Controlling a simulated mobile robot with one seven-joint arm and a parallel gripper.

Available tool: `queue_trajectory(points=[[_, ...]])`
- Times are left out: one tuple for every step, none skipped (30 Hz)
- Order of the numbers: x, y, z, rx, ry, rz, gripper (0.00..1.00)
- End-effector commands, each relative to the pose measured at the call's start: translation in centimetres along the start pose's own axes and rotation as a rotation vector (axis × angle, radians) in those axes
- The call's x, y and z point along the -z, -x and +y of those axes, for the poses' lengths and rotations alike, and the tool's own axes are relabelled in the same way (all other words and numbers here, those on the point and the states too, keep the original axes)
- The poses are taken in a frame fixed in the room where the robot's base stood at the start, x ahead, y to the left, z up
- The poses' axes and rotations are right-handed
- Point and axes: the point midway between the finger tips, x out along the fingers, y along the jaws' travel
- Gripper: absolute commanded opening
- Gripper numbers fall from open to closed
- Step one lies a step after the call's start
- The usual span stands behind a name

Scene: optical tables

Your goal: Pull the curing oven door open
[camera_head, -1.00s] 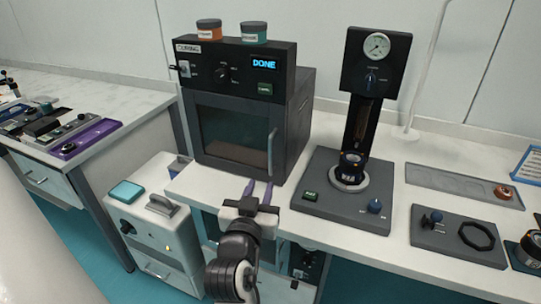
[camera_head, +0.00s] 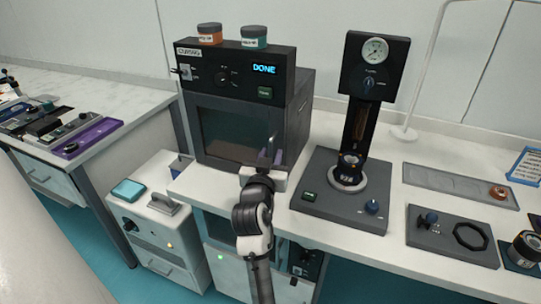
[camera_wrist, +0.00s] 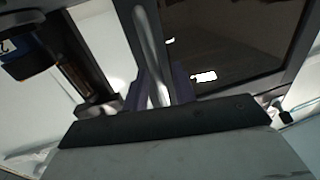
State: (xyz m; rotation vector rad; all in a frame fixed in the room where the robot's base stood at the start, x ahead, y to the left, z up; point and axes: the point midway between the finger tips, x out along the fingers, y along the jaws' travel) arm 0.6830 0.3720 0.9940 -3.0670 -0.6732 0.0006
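The curing oven (camera_head: 243,100) stands on the bench with its dark-windowed door (camera_head: 225,135) shut. Its display reads DONE. The upright metal door handle (camera_head: 272,147) is at the right side of the door. My gripper (camera_head: 270,158) is at the handle's lower part and hides some of it. In the wrist view the handle (camera_wrist: 150,50) runs down between the two purple fingers of my gripper (camera_wrist: 160,88). The fingers look apart, on either side of the handle; I cannot tell whether either touches it.
Two jars (camera_head: 210,35) stand on top of the oven. A press with a gauge (camera_head: 345,190) stands close to the right of the oven. A lower white unit (camera_head: 150,225) with a teal pad is at the left. A grey tray (camera_head: 460,185) lies farther right.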

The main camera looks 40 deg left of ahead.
Motion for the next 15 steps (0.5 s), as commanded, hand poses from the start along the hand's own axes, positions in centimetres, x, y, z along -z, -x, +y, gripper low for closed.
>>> queue_trajectory(points=[[-0.01, 0.0, 0.01, 0.0, 0.0, 0.0, 0.27], [-0.01, 0.01, 0.01, 0.0, 0.0, 0.0, 0.27], [-0.01, 0.02, 0.01, 0.0, 0.0, 0.0, 0.27], [0.0, 0.02, 0.01, 0.0, 0.0, 0.0, 0.26], [0.0, 0.02, 0.01, 0.0, 0.0, 0.0, 0.22], [0.0, 0.03, 0.01, 0.0, 0.0, 0.0, 0.16], [0.0, 0.03, 0.0, 0.0, 0.0, 0.0, 0.12], [0.0, 0.03, 0.01, 0.0, 0.0, 0.0, 0.09], [0.0, 0.04, 0.0, 0.0, 0.0, 0.0, 0.03], [0.0, 0.04, 0.0, 0.0, 0.0, 0.0, 0.0], [0.0, 0.04, 0.0, 0.0, 0.0, 0.0, 0.0], [0.0, 0.04, 0.01, 0.0, 0.0, 0.0, 0.0], [0.0, 0.04, 0.01, 0.0, 0.0, 0.0, 0.0], [0.0, 0.05, 0.01, 0.0, 0.0, 0.0, 0.0], [0.0, 0.05, 0.0, 0.0, 0.0, 0.0, 0.0]])
